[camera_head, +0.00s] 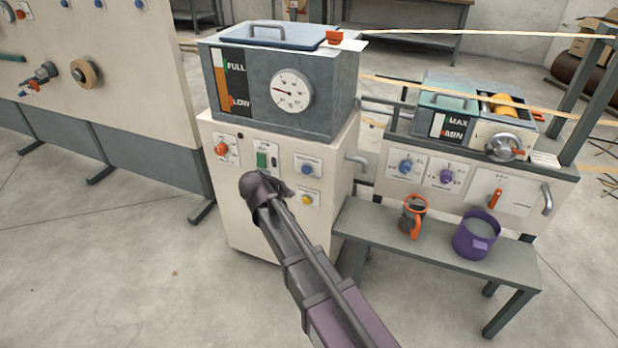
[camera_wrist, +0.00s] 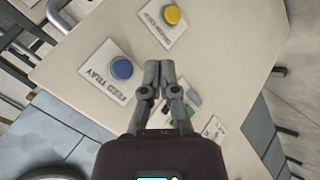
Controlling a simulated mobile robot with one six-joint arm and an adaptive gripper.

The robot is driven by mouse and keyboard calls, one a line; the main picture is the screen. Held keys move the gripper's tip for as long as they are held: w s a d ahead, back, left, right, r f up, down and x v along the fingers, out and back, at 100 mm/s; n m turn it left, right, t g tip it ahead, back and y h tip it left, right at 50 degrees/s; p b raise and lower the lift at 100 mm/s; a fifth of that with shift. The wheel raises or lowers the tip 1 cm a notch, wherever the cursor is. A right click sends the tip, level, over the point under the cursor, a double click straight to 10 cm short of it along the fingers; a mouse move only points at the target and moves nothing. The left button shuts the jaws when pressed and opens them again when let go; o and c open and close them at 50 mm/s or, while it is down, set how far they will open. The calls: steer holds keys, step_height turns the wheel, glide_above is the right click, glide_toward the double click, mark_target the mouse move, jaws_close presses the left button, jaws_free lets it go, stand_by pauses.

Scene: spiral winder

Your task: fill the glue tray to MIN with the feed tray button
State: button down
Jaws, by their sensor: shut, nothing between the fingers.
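The blue feed tray button (camera_wrist: 121,68) sits on a plate lettered FEED TRAY in the wrist view. It also shows in the head view (camera_head: 307,169) on the front of the white cabinet. My gripper (camera_wrist: 159,70) is shut and empty, with its fingertips beside the blue button and apart from it in the picture. In the head view my gripper (camera_head: 278,188) is in front of the cabinet, left of and below the button. The glue tray (camera_head: 455,99) stands at the right with a MAX/MIN gauge (camera_head: 451,127); its level is too small to read surely.
A yellow button (camera_head: 306,200) sits below the blue one. A green switch (camera_head: 262,160) and a red knob (camera_head: 221,148) are to the left. The glue tank (camera_head: 330,115) with a dial stands above. An orange-handled jug (camera_head: 412,217) and a purple pot (camera_head: 476,235) stand on the right bench.

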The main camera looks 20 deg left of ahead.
mark_target(306, 170)
stand_by(0.4)
steer(key=shift+w+d, duration=0.2)
steer(key=shift+w, duration=2)
steer(key=shift+w+d, duration=0.15)
steer(key=shift+w, duration=2.05)
steer(key=shift+w, duration=0.1)
steer(key=shift+w, duration=0.3)
